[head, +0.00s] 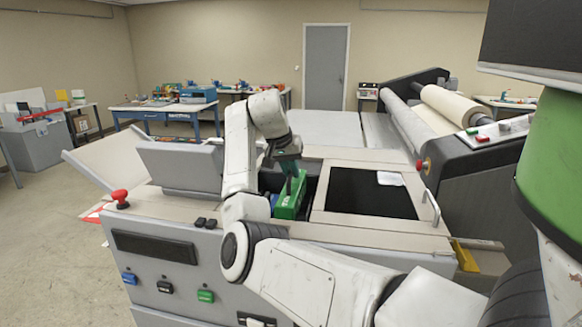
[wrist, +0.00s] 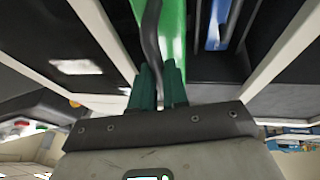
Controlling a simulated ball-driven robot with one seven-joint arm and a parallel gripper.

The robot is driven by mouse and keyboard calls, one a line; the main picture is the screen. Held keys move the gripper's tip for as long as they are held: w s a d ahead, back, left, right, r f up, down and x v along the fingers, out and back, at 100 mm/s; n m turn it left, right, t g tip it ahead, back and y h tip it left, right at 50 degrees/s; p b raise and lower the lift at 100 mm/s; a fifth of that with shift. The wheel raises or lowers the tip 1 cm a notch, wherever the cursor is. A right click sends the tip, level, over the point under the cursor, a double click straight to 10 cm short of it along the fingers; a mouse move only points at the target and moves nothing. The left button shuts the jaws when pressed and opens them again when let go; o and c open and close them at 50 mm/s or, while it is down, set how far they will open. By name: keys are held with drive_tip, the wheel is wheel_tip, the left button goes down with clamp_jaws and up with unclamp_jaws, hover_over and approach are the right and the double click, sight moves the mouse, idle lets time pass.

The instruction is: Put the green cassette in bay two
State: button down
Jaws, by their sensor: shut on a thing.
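The green cassette (head: 290,196) is at the open well in the top of the grey machine, upright, with its lower part hidden by the well's front edge. I cannot tell how deep it sits or in which bay. My gripper (head: 290,168) is above it, pointing down and shut on its upper part. In the wrist view the green fingers of my gripper (wrist: 158,88) close around a dark handle-like strip on the green cassette (wrist: 174,30). A blue cassette (wrist: 217,25) stands in the slot beside it, apart from it.
A raised grey lid (head: 180,167) stands left of the well, and a dark window panel (head: 365,192) lies right of it. A red knob (head: 120,197) sticks up at the front left corner. Large rollers (head: 450,103) stand behind right.

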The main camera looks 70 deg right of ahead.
drive_tip(key=shift+f+b, duration=1.1)
drive_tip(key=shift+f, duration=4.2)
drive_tip(key=c, duration=1.4)
unclamp_jaws()
drive_tip(key=o, duration=0.3)
drive_tip(key=shift+o, duration=0.2)
drive_tip(key=b+v, duration=0.2)
drive_tip(key=v, duration=0.8)
drive_tip(key=shift+w+a+r, duration=0.1)
drive_tip(key=shift+a+r, duration=0.1)
drive_tip(key=shift+r, duration=0.15)
